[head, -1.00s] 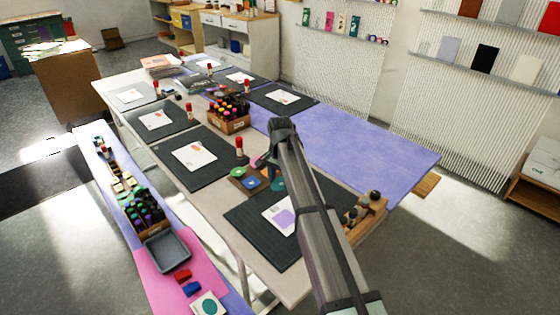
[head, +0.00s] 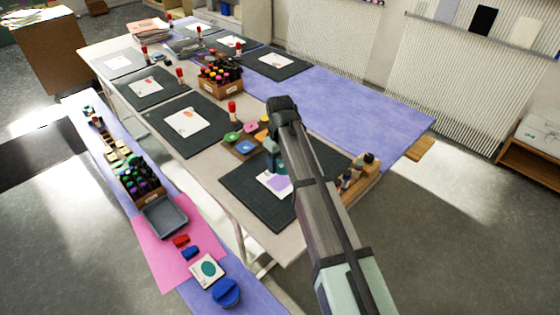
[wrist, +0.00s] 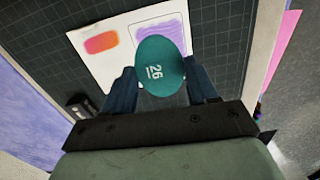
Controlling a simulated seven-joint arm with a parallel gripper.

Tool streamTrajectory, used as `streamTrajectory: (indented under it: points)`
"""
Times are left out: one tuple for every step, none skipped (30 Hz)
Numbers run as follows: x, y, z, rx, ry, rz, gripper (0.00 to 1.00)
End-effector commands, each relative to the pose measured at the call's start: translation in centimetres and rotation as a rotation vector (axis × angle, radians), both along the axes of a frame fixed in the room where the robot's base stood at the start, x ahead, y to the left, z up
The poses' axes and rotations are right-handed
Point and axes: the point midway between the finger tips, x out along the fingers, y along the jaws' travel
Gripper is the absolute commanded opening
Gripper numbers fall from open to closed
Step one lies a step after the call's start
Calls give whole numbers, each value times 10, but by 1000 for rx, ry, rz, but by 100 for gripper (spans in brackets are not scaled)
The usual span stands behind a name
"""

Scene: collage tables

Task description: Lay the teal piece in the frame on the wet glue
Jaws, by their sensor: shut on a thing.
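In that view the piece overlaps the lower left part of the frame (wrist: 171,29), which is filled with purple scribble, on the white card (wrist: 95,63). The piece appears to be above the card; its exact height is hard to tell. In the head view my gripper (head: 274,158) is over the back edge of the card (head: 264,181), with the purple patch (head: 277,184) in front of it.
The card lies on a dark cutting mat (head: 250,205). A tray with colored pieces (head: 243,146) sits just left of my gripper. A wooden rack with stampers (head: 356,176) stands right of the mat. A red-capped glue stick (head: 232,110) stands behind the tray.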

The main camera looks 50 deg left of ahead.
Motion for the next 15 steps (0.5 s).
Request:
streamTrajectory:
  points:
    - [0,0,0,0,0,20,43]
    - [0,0,0,0,0,30,43]
    - [0,0,0,0,0,41,43]
    - [0,0,0,0,0,47,43]
    - [0,0,-1,0,0,51,43]
    - [0,0,-2,0,0,54,43]
    - [0,0,-2,0,0,55,43]
    - [0,0,-3,-1,0,56,43]
    - [0,0,-5,-1,0,56,43]
    - [0,0,-6,-1,0,55,43]
    - [0,0,-8,-1,1,55,43]
    - [0,0,-10,-1,1,55,43]
    - [0,0,-12,-1,1,55,43]
    - [0,0,-14,-1,1,54,43]
    - [0,0,-16,-1,1,54,43]
